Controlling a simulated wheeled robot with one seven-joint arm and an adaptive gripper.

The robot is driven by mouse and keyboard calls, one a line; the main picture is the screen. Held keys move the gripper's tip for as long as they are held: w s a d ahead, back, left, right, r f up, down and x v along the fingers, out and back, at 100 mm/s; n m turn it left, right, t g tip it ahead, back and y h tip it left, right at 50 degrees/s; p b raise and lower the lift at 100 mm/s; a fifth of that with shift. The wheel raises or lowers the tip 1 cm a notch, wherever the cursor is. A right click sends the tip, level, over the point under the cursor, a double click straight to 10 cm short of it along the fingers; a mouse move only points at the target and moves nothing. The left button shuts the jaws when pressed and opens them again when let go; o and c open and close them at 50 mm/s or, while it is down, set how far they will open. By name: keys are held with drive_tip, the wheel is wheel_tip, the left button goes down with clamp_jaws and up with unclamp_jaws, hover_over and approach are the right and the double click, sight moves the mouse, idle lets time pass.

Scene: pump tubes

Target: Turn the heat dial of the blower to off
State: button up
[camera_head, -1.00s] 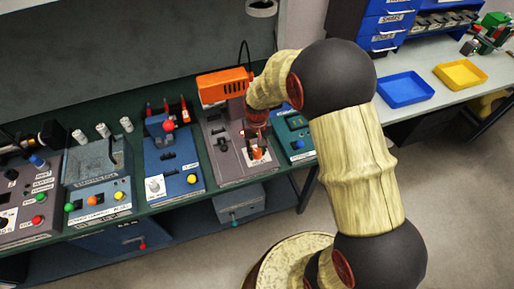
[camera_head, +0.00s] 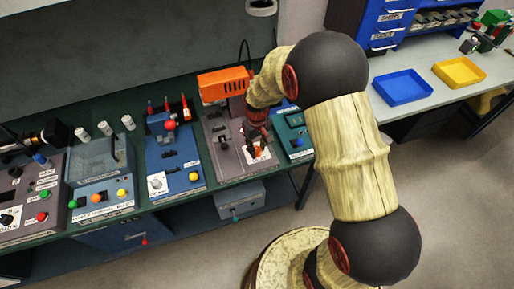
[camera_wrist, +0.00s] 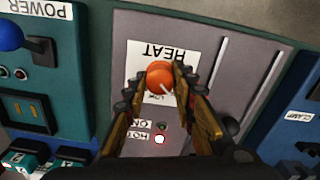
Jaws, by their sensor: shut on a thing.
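The heat dial is an orange knob (camera_wrist: 160,76) with a pale pointer line, on a white plate marked HEAT (camera_wrist: 135,57) in the wrist view. The pointer slants toward the lower right of that view. My gripper (camera_wrist: 160,82) is shut on the knob, with one finger on each side of it. The blower (camera_head: 224,84) is an orange box on a grey panel (camera_head: 222,155) in the head view. My gripper (camera_head: 257,148) also shows there at the panel's front right, and it hides much of the dial.
A teal unit marked POWER (camera_wrist: 42,10) with a blue knob stands close beside the panel in the wrist view. A blue unit (camera_head: 172,160) stands left of the panel in the head view. Small lamps (camera_wrist: 159,139) sit below the dial.

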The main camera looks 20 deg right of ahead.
sight(257, 149)
drive_tip(key=o, duration=1.1)
drive_tip(key=shift+o, duration=0.3)
wheel_tip(257, 149, up, 12)
